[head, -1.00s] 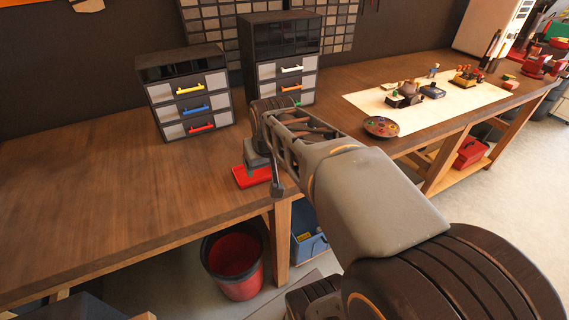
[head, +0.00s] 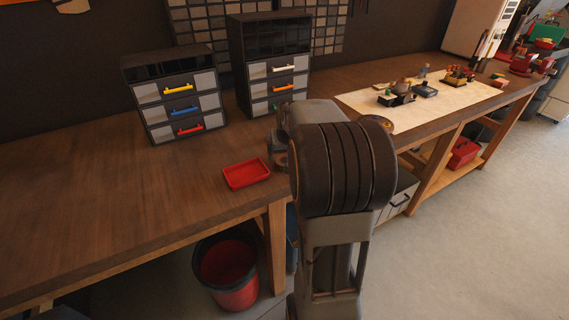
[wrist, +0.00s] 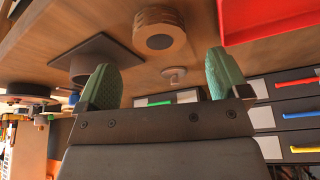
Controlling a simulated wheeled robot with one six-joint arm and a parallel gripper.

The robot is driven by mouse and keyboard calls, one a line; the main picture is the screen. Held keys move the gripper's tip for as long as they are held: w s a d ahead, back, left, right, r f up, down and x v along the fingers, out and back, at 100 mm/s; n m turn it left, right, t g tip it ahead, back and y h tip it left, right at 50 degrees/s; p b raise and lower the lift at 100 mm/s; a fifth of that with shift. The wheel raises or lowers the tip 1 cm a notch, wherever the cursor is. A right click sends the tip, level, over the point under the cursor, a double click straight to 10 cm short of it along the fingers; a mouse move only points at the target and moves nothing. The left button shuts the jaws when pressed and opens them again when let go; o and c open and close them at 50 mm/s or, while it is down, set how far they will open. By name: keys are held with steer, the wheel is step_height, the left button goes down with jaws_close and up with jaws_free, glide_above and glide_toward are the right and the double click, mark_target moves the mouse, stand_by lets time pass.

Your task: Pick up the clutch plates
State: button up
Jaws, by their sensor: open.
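The clutch plates (wrist: 159,29) show in the wrist view as a short round stack of brown layers with a dark centre, on the wooden bench. My gripper (wrist: 161,78) is open, with its two green fingertips spread apart and nothing between them. The stack lies beyond the fingertips, roughly centred between them in the picture and not touching them. In the head view my arm hides the gripper and the stack.
The red tray (head: 247,174) lies near the bench's front edge; the wrist view shows it close by (wrist: 262,22). Drawer cabinets (head: 172,95) stand behind. The left bench is clear.

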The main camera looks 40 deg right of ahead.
mark_target(285, 160)
steer(key=shift+p+x, duration=0.3)
steer(key=shift+x, duration=2.3)
steer(key=c, duration=1.2)
